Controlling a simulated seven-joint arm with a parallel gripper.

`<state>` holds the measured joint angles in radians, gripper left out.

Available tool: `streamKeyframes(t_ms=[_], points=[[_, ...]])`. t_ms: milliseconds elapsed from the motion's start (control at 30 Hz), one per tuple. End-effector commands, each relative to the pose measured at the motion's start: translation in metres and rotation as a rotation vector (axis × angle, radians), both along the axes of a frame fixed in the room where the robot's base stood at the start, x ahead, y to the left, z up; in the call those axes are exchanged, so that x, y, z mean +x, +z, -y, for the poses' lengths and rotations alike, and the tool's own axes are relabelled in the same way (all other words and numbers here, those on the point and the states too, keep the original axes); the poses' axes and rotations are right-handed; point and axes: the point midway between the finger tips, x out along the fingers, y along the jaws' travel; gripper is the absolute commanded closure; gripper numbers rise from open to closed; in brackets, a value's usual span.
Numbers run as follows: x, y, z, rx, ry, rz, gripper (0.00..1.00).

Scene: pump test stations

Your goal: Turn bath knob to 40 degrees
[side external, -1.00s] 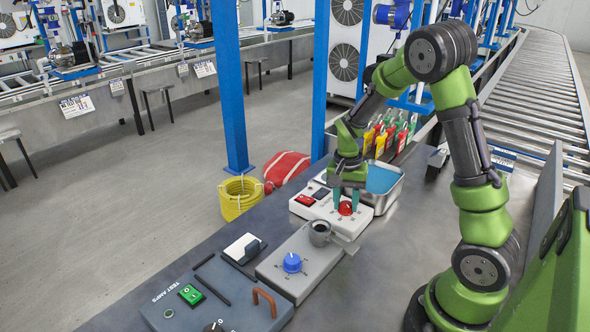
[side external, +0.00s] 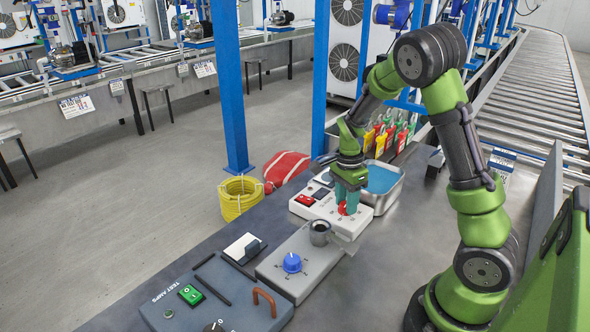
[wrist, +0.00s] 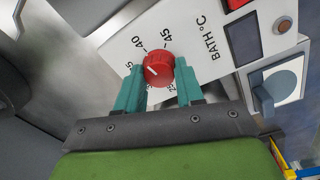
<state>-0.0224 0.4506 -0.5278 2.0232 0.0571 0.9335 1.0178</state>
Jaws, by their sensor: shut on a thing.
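The red bath knob (wrist: 158,68) sits on the white panel marked BATH °C (wrist: 205,45). In the wrist view its printed scale shows 40 at the upper left of the knob and 45 above it. A short white mark on the knob's face lies left of centre, below the 40; its exact reading is hard to tell. My gripper (wrist: 157,76) has a teal finger on each side of the knob and is shut on it. In the side view the gripper (side external: 347,201) points down over the white control box (side external: 325,209), and the knob (side external: 342,209) is partly hidden by the fingers.
A metal tray of blue liquid (side external: 397,190) stands just behind the box. Bench is clear to the right.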

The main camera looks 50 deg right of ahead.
Motion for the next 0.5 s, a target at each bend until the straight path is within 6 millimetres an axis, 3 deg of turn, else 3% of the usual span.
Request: streamKeyframes(t_ms=[500], points=[[-0.0001, -0.0004, -0.0003, 0.001, -0.052, -0.001, 0.94]])
